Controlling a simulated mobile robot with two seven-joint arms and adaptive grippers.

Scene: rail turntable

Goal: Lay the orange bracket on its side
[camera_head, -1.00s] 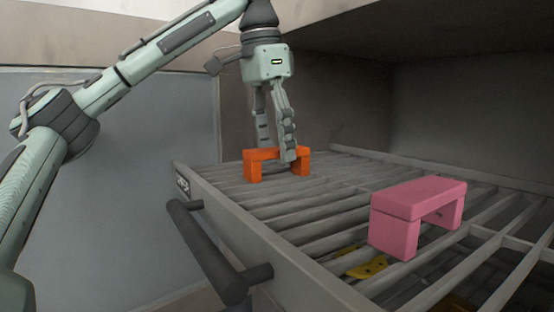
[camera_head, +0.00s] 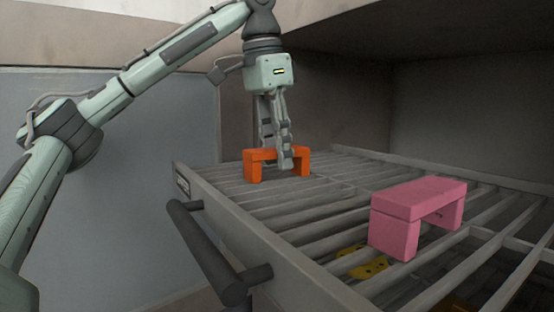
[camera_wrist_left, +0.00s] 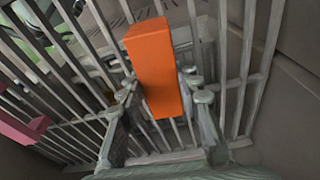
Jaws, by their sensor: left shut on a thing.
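The orange bracket (camera_head: 262,156) stands upright on its two legs on the slatted rack, near its far left corner. My left gripper (camera_head: 277,165) points down over the bracket from above, with its fingers closed on the middle of the top bar. In the left wrist view the orange bracket (camera_wrist_left: 155,65) lies between the two fingertips (camera_wrist_left: 160,92); the narrow gaps beside it make contact hard to see there. The front finger hides part of the bar in the head view. My right gripper is not in view.
A pink bracket (camera_head: 418,199) stands on the rack (camera_head: 290,215) to the right and nearer. A yellow piece (camera_head: 362,265) shows below the slats. A dark handle (camera_head: 215,255) sticks out in front. A wall encloses the rack's back.

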